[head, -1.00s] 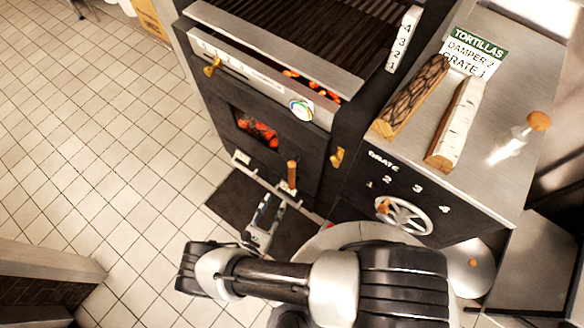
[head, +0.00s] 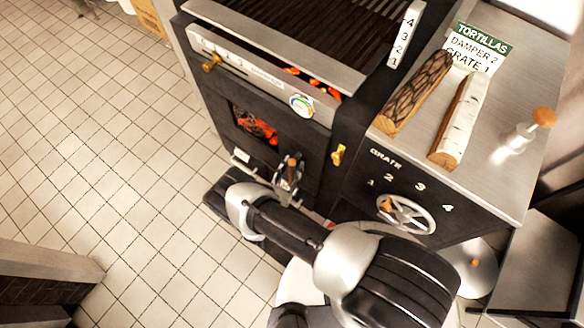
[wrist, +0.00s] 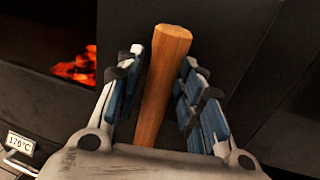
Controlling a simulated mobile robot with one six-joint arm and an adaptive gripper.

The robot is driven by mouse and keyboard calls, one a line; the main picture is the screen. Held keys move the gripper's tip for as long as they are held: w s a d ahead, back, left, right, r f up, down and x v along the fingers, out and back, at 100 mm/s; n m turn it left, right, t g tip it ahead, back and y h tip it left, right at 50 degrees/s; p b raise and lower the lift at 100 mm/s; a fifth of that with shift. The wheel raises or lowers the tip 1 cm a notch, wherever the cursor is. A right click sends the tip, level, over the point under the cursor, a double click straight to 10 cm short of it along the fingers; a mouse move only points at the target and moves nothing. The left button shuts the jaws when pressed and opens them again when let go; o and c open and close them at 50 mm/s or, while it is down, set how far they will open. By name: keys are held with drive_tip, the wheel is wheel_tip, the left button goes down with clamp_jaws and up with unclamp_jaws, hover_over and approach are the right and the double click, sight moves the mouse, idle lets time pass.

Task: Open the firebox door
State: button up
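The black firebox door (head: 222,125) is on the front of the grill, with a window (head: 255,126) showing glowing coals. It looks shut. A wooden handle (wrist: 165,75) stands at the door's lower right and lies between my gripper's blue-padded fingers in the wrist view. My gripper (wrist: 157,85) is open around it, with a visible gap on the right and a narrower one on the left. In the head view my gripper (head: 288,178) is at the handle, whose top (head: 292,161) shows between the fingers. A brass latch (head: 338,155) is to the right of the door.
A grate wheel (head: 406,214) is on the cabinet front at right. Two logs, one dark (head: 415,90) and one pale (head: 460,120), lie on the steel counter (head: 497,180) beside a sign (head: 476,50). The tiled floor (head: 130,150) at left is clear.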

drive_tip(key=shift+c, duration=0.2)
clamp_jaws()
idle(0.6)
